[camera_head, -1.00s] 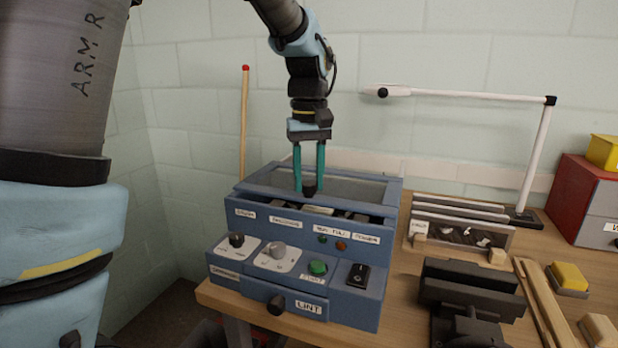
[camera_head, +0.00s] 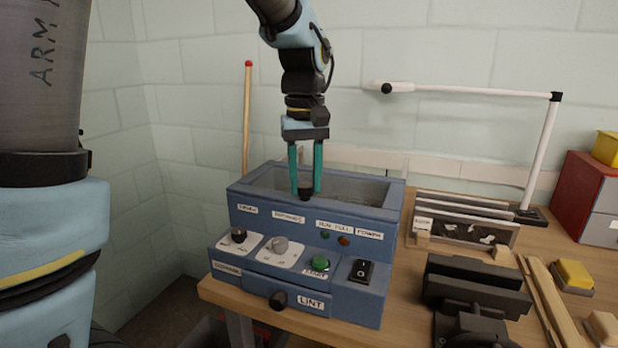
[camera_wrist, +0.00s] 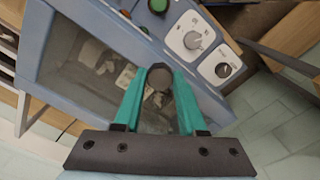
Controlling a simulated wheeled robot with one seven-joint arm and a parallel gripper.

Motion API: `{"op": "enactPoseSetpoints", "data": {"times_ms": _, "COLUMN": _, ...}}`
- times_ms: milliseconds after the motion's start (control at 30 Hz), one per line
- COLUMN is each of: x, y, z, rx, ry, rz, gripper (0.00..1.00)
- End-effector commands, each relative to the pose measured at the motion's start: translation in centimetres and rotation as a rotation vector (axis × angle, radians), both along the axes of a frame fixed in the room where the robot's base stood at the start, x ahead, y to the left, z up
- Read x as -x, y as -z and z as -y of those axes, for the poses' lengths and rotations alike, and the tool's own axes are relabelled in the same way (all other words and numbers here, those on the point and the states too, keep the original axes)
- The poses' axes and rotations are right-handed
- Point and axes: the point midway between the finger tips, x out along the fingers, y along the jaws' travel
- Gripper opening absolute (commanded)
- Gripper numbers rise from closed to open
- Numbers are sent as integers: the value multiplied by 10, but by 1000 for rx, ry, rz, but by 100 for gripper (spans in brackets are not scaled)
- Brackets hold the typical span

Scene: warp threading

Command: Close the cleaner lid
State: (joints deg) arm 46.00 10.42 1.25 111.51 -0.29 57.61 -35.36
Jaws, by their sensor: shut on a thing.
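The cleaner (camera_head: 300,262) is a blue box with a control panel on its front, standing on the wooden bench. Its lid (camera_head: 365,205) is a blue frame with a clear window and lies down on the box; I see no gap along its front edge. The lid window also shows in the wrist view (camera_wrist: 85,65). My gripper (camera_head: 305,188) points down at the lid's front edge, its green fingers shut on the black lid knob (camera_head: 305,194). In the wrist view the fingers (camera_wrist: 160,75) close around the round knob, with blurred pale scraps behind the glass.
The panel carries knobs, a green button (camera_head: 320,263) and a black rocker switch (camera_head: 361,270). A drawer knob (camera_head: 278,300) sticks out below. A wooden stick (camera_head: 247,120) stands behind.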

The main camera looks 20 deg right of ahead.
Motion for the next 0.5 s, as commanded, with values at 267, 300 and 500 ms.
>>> {"op": "enactPoseSetpoints", "data": {"times_ms": 267, "x": 3, "y": 1, "z": -3, "rx": -11, "ry": 0, "rz": -9, "gripper": 48}}
{"op": "enactPoseSetpoints", "data": {"times_ms": 300, "x": 2, "y": 1, "z": -3, "rx": -11, "ry": 0, "rz": -9, "gripper": 53}}
{"op": "enactPoseSetpoints", "data": {"times_ms": 500, "x": 2, "y": 1, "z": -2, "rx": -8, "ry": 0, "rz": -8, "gripper": 70}}
